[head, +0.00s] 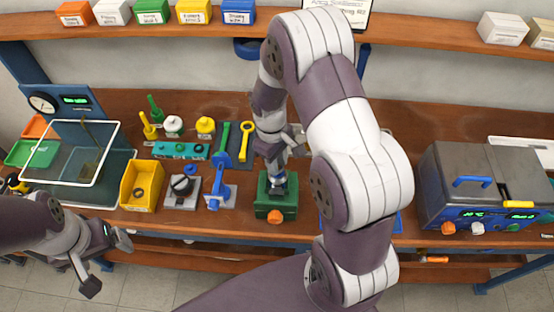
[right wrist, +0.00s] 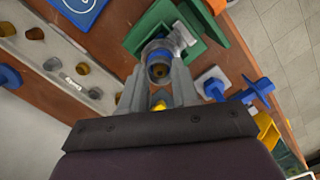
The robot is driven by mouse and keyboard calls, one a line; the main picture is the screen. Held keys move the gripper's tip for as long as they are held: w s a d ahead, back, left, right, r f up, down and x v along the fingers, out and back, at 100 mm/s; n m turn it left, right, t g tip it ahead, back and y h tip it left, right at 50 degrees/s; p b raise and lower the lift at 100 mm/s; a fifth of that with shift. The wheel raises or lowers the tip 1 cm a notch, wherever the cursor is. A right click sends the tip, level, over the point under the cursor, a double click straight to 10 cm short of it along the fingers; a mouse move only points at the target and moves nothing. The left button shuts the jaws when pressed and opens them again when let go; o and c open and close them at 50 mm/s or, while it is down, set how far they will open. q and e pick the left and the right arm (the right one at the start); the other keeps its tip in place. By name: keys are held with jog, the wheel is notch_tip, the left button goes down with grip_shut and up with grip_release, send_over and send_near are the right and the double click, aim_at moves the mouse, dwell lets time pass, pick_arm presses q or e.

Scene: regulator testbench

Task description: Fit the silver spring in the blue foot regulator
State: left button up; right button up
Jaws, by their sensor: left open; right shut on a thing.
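My right gripper (head: 279,172) points down over the green block (head: 276,210) with the orange knob. In the right wrist view its fingers (right wrist: 159,80) are shut on a small round grey and blue part (right wrist: 158,58) with a brownish centre, just above the green block (right wrist: 140,32). A grey body (right wrist: 182,36) shows beside it at the block. I cannot tell which of these is the blue foot regulator, and I cannot make out the silver spring clearly. My left gripper (head: 104,262) is open and empty, at the bench's front edge on the left.
Left of the green block stand a blue part on a white plate (head: 228,198), a grey block with a black knob (head: 174,204) and a yellow bin (head: 130,200). A grey test box (head: 440,170) stands at right. My right arm hides the bench's middle right.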

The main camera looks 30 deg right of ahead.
jog(key=shift+f, duration=0.15)
jog(key=o, duration=1.6)
notch_tip(320, 180, up, 8)
jog(key=p, duration=0.7)
